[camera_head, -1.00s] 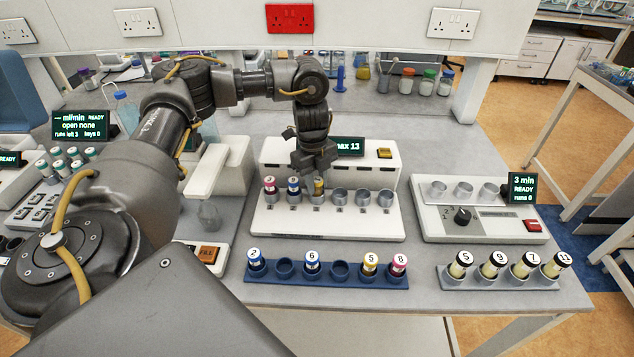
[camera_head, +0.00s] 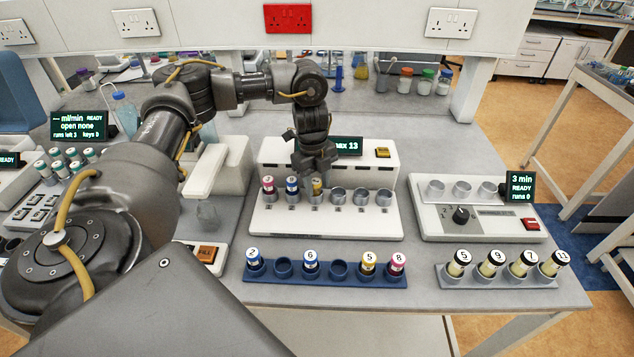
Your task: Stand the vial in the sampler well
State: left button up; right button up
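My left gripper (camera_head: 316,174) points down over the third well of the white sampler block (camera_head: 330,221). A yellow-banded vial (camera_head: 317,188) stands between or just under its fingertips, at that well. Its top is about level with the pink-banded vial (camera_head: 268,186) and blue-banded vial (camera_head: 292,187) in the two wells to its left. The fingers partly cover the vial, so I cannot tell whether they grip it or whether it is fully seated. The three wells to the right are empty. My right gripper is out of view.
A blue rack (camera_head: 325,272) in front holds vials 2, 6, 5 and 8, with two empty holes. A grey rack (camera_head: 499,280) holds vials 5, 9, 7 and 11. A three-well device (camera_head: 474,222) stands right of the sampler, its wells empty.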

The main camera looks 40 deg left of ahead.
pick_arm(q)
jog(key=shift+s+f, duration=0.55)
jog(key=shift+f, duration=0.05)
notch_tip(320, 180, up, 14)
jog(key=a+p, duration=0.1)
jog(key=shift+w+a+f, duration=0.25)
jog(key=shift+w+a, duration=0.05)
jog(key=shift+w, duration=0.1)
